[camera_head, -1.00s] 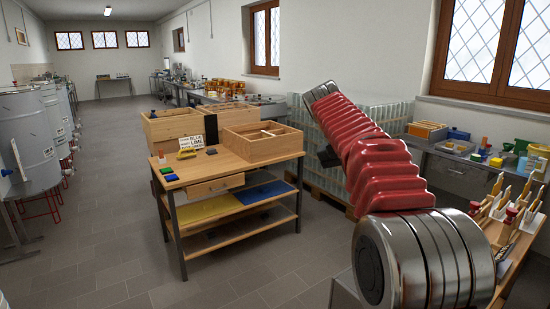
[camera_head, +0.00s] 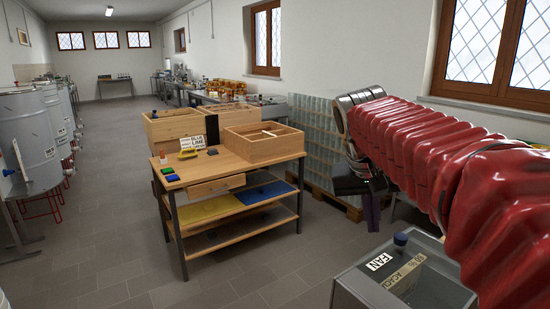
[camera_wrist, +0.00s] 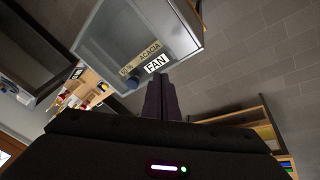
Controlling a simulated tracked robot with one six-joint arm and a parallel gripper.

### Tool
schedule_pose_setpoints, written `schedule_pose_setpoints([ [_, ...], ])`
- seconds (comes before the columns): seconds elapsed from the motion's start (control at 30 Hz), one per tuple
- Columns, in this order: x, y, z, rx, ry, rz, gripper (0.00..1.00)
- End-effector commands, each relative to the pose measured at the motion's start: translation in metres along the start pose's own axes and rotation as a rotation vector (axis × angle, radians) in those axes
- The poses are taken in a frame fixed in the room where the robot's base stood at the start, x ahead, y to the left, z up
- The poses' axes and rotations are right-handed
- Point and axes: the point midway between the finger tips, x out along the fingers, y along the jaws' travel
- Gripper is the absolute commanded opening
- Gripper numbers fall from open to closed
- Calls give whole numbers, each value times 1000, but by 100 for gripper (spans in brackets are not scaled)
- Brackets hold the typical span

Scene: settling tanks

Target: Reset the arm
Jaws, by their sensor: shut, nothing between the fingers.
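My gripper (camera_head: 371,222) hangs at the end of my red-sleeved arm, right of centre in the head view. Its dark fingers point down and are shut with nothing between them. The closed fingers also show in the wrist view (camera_wrist: 161,98). The gripper is apart from the bench and is in front of the stacked jars. In the wrist view the finger tips overlap the near edge of a grey tray, and I cannot tell the gap between them.
The grey tray (camera_head: 352,291) at the bottom right holds a FAN label (camera_head: 380,262), an ACACIA label (camera_head: 404,275) and a dark blue knob (camera_head: 401,239). A wooden bench (camera_head: 226,167) with boxes stands left. Pallet-stacked jars (camera_head: 318,140) stand behind.

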Motion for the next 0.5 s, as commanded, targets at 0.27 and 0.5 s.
schedule_pose_setpoints([
  [0.27, 1, 0, 46, -43, 35, -65, 0],
  [0.5, 7, -1, 86, -77, 68, -118, 0],
])
